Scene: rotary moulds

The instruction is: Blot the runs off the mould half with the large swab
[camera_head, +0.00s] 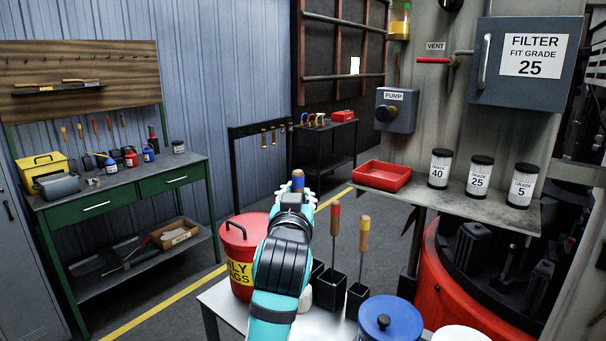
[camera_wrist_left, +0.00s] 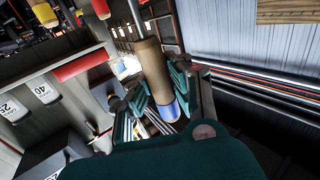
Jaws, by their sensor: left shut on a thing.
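My left gripper (camera_head: 297,190) is above the small white table, seen from behind in the head view. In the wrist view it (camera_wrist_left: 158,105) is shut around a tan wooden handle (camera_wrist_left: 150,70) with a blue end (camera_wrist_left: 173,110). A thin metal rod runs on from the handle; its far end is out of view, so I cannot tell whether it is the large swab. I cannot make out a mould half. My right gripper is not in view.
A red bin (camera_head: 238,235) stands left of the holders, and a blue lidded pot (camera_head: 389,318) stands right. A shelf with a red tray (camera_head: 381,175) and filter canisters (camera_head: 479,175) is at right. A green workbench (camera_head: 130,190) is at left. The floor between is open.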

